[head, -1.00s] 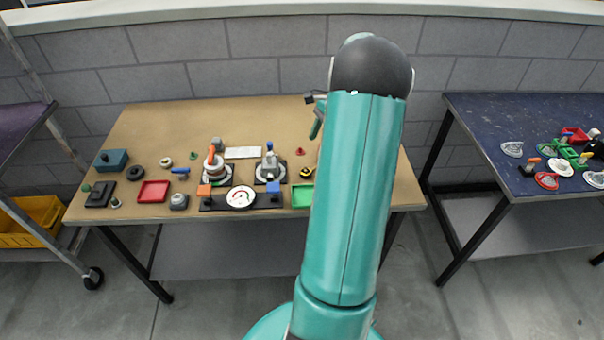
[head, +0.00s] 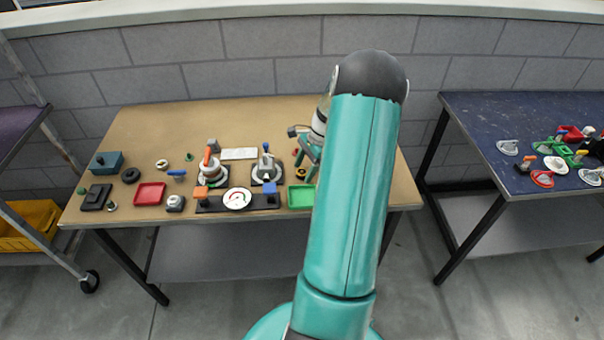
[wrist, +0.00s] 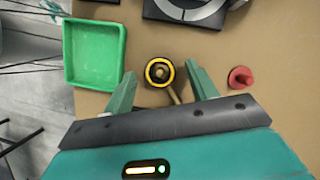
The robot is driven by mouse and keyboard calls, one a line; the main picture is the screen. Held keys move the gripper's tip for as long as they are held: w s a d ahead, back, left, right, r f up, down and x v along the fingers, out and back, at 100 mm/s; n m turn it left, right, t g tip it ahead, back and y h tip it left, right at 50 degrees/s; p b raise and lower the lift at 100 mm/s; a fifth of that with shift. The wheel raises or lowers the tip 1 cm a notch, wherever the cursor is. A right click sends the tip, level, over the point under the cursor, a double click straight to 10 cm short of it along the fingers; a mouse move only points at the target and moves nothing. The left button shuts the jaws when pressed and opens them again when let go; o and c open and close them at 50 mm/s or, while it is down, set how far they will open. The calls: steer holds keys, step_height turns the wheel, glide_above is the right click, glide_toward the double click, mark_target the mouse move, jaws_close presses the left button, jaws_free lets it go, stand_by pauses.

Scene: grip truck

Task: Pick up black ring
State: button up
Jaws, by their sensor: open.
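A plain black ring (head: 131,175) lies at the left of the tan table, beside a blue-grey box. My gripper (head: 307,148) is far to its right, near the table's right part and partly hidden by my arm. In the wrist view my gripper (wrist: 160,78) is open and empty. A round black and yellow piece (wrist: 158,72) shows between its fingertips, with a tan stem beside it; whether the fingers reach down to it I cannot tell. The same piece shows in the head view (head: 301,172). The plain black ring is not in the wrist view.
A green tray (wrist: 93,54) lies left of the fingers, and a red knob (wrist: 241,77) lies right of them. A red tray (head: 150,194), a gauge (head: 237,199) and clamp-like fixtures stand along the table. The table's back left is clear.

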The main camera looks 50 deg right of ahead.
steer(key=c, duration=1.1)
steer(key=shift+r, duration=0.1)
steer(key=shift+c, duration=0.2)
